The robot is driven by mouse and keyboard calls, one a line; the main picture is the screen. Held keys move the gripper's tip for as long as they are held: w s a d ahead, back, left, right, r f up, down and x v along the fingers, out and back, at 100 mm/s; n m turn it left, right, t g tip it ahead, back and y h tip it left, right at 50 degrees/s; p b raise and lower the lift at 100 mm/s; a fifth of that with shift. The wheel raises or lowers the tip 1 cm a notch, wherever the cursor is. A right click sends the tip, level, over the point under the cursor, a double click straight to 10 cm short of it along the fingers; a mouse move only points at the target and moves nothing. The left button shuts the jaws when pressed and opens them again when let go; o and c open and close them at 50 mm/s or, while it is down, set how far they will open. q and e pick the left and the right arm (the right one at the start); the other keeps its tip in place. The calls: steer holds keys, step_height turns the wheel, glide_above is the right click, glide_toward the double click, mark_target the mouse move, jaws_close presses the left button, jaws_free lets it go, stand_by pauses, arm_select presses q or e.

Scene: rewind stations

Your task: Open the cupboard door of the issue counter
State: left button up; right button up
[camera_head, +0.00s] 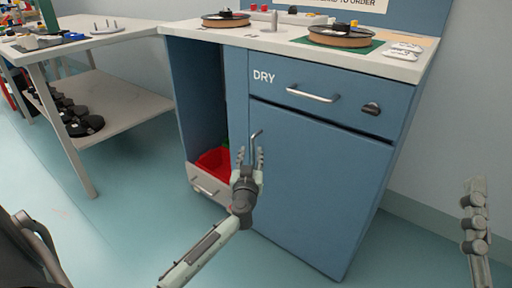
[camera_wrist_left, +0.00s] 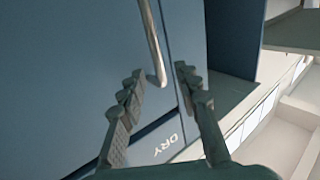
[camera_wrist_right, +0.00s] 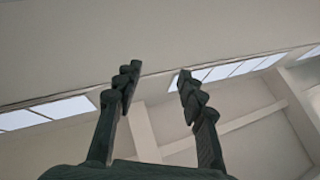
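The blue cupboard door (camera_head: 310,185) of the issue counter is shut, below the drawer marked DRY (camera_head: 335,98). Its vertical bar handle (camera_head: 254,143) is at the door's upper left edge. My left gripper (camera_head: 250,158) is open in front of the handle and hides its lower part. In the left wrist view the handle (camera_wrist_left: 153,45) runs down between the two spread fingers (camera_wrist_left: 158,85); I cannot tell whether they touch it. My right gripper (camera_head: 474,190) is off to the right, away from the counter. In the right wrist view it is open and empty (camera_wrist_right: 157,85).
An open bay left of the door holds a red bin (camera_head: 214,162) above a low grey drawer (camera_head: 208,185). Spools (camera_head: 340,36) stand on the white countertop (camera_head: 280,45). A white table (camera_head: 90,40) with a lower shelf stands left. The floor before the door is clear.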

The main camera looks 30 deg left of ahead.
mark_target(253, 146)
arm_select(q)
steer(key=shift+b+x, duration=0.75)
steer(key=shift+x, duration=1.9)
arm_select(e)
steer(key=shift+s+d+r+t+y, duration=0.15)
steer(key=shift+s+d+r+t, duration=0.3)
steer(key=shift+s+r+t, duration=0.3)
steer(key=shift+s+d+r+t+y, duration=0.15)
steer(key=shift+s+d+r+t, duration=0.3)
steer(key=shift+r+t, duration=0.4)
steer(key=shift+f, duration=0.15)
arm_select(q)
jaws_close()
steer(key=shift+d, duration=0.1)
